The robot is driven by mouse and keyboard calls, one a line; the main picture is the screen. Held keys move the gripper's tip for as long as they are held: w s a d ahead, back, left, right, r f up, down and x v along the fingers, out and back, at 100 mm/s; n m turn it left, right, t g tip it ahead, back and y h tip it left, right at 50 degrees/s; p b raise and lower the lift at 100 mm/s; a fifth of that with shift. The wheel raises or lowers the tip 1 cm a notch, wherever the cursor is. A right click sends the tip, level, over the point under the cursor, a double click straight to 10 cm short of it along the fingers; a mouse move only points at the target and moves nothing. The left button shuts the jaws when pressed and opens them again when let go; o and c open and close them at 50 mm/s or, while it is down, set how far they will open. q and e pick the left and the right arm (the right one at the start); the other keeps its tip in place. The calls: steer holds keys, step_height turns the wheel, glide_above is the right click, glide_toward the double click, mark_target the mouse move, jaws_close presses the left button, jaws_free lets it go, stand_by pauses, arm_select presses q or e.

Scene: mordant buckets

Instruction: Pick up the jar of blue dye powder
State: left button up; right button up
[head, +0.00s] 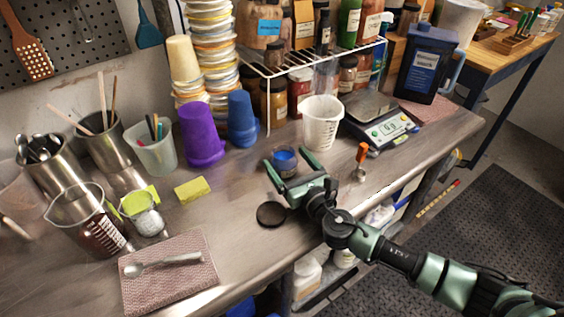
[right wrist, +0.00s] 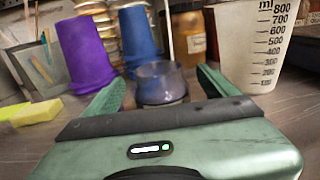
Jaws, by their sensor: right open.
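The jar of blue dye powder (head: 285,158) is a small clear open jar with blue in it, standing upright on the metal worktop. It also shows in the right wrist view (right wrist: 161,85), its lower edge close above the gripper body. My right gripper (head: 288,163) is open, with its green fingers spread to either side of the jar. In the right wrist view a gap shows between the jar and each finger. I cannot tell how deep the jar sits between them. My left gripper is not in view.
A black round lid (head: 271,214) lies in front of the jar. A white measuring beaker (head: 322,122) stands close behind it to the right; an orange-handled tool (head: 361,158) is further right. Purple (head: 201,135) and blue cups (head: 241,118) stand behind left. A scale (head: 379,124) sits back right.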

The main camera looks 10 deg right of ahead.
mark_target(279, 150)
steer(key=x, duration=0.5)
steer(key=shift+w+a, duration=0.15)
steer(key=shift+w, duration=0.2)
steer(key=c, duration=1.6)
